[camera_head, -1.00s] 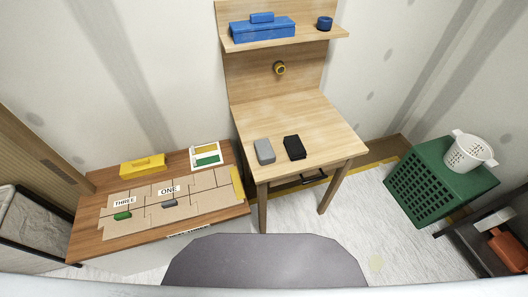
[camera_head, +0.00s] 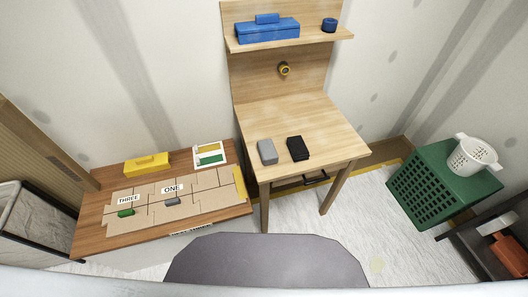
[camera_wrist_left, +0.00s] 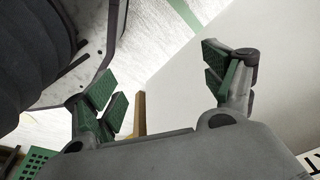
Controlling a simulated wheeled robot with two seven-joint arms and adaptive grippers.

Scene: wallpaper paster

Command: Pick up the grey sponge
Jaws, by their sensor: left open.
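The grey sponge (camera_head: 268,152) lies on the light wooden desk (camera_head: 300,115), near its front left corner. A black block (camera_head: 297,148) lies just to its right, a small gap apart. In the left wrist view my left gripper (camera_wrist_left: 165,85) is open, with green pads and nothing between them. The sponge does not show in that view. Neither of my grippers shows in the head view, so the left gripper's distance from the sponge cannot be told.
A low table (camera_head: 90,237) with cardboard pieces and a yellow box (camera_head: 147,164) stands left of the desk. A shelf above the desk holds a blue toolbox (camera_head: 267,31). A green crate (camera_head: 432,190) stands right. The desk's middle is clear.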

